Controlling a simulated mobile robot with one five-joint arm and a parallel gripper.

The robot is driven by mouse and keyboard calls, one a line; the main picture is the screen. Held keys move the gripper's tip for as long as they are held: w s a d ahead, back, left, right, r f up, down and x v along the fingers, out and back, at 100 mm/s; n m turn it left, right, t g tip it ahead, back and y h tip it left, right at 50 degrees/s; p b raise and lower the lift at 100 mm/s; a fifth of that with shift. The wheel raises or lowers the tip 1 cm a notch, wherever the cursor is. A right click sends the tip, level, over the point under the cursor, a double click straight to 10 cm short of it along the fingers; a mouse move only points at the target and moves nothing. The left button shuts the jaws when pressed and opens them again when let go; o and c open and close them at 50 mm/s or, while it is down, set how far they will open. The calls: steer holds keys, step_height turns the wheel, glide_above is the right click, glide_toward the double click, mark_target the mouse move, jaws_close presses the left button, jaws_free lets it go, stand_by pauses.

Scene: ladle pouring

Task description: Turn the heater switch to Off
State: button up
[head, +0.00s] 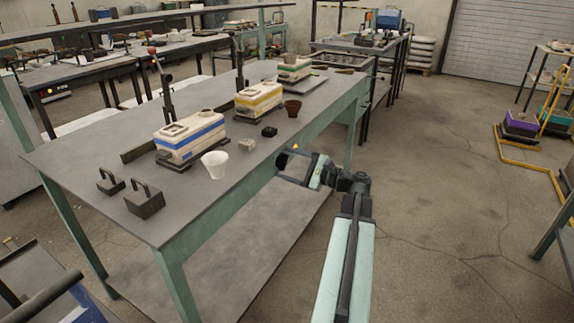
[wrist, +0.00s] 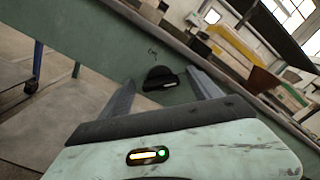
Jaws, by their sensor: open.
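A black half-round switch knob (wrist: 158,76) with a pale mark on its lower right side is on the green front apron (wrist: 100,52) of the workbench in the wrist view. Small dark lettering stands just above it, too small to read. My gripper (wrist: 160,88) is open, one finger on each side of the knob in the picture. I cannot tell whether the fingers touch it. In the head view my gripper (head: 286,168) is beside the bench's front edge, below the top. The knob cannot be made out there.
A lower shelf (head: 240,240) lies beneath.

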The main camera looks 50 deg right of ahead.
steer(key=c, duration=1.2)
steer(key=shift+a, duration=0.2)
steer(key=shift+c, duration=0.9)
steer(key=shift+d, duration=0.15)
